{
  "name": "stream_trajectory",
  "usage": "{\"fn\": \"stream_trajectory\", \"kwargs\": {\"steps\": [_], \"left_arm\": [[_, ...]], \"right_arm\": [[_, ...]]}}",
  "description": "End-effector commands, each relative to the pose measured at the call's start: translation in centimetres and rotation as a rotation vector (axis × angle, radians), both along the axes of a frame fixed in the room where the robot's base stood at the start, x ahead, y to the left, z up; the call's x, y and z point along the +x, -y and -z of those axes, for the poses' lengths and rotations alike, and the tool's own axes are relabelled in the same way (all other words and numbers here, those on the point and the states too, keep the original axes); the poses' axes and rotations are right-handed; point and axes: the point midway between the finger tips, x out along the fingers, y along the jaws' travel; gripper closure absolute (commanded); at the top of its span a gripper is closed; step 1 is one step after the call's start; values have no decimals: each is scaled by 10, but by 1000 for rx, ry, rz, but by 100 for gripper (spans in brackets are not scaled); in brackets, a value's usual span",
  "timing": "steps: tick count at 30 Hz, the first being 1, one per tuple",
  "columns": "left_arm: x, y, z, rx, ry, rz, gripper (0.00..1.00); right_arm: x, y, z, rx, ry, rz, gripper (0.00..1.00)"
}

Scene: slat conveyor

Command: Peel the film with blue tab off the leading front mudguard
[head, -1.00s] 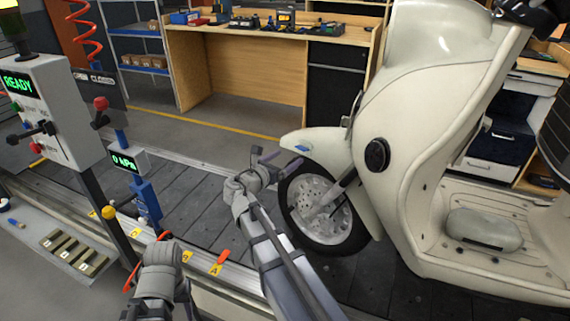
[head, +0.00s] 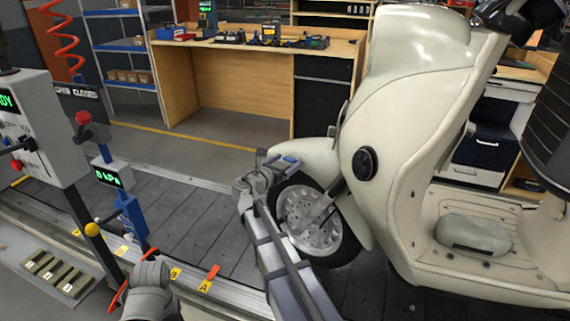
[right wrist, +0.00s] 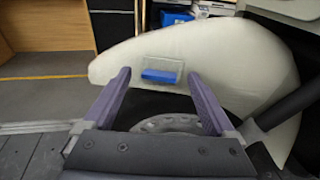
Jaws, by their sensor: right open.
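The cream front mudguard (head: 318,157) sits over the scooter's front wheel (head: 309,219). It also fills the middle of the right wrist view (right wrist: 225,65). A small clear film (right wrist: 178,66) with a blue tab (right wrist: 160,76) lies on the mudguard's side. In the head view the blue tab (head: 290,159) shows just by the fingertips. My right gripper (head: 279,162) is open in front of the mudguard. In the right wrist view its two purple fingers (right wrist: 160,85) stand apart, one on each side of the tab, with nothing between them.
The cream scooter (head: 415,130) stands on the dark slat conveyor (head: 190,215). A grey control post (head: 45,140) and a blue gauge stand (head: 128,215) are at the left. A wooden workbench (head: 230,90) is behind, with open floor before it.

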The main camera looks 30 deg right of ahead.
Motion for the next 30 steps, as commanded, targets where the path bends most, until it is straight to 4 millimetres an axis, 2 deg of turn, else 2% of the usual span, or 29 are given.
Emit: {"fn": "stream_trajectory", "kwargs": {"steps": [2,24,30], "left_arm": [[0,0,0,0,0,0,50],[0,0,0,0,0,0,50],[0,0,-5,0,0,0,50]], "right_arm": [[0,0,0,0,0,0,15],[0,0,0,0,0,0,98],[-6,-8,-5,0,0,-1,100]]}}
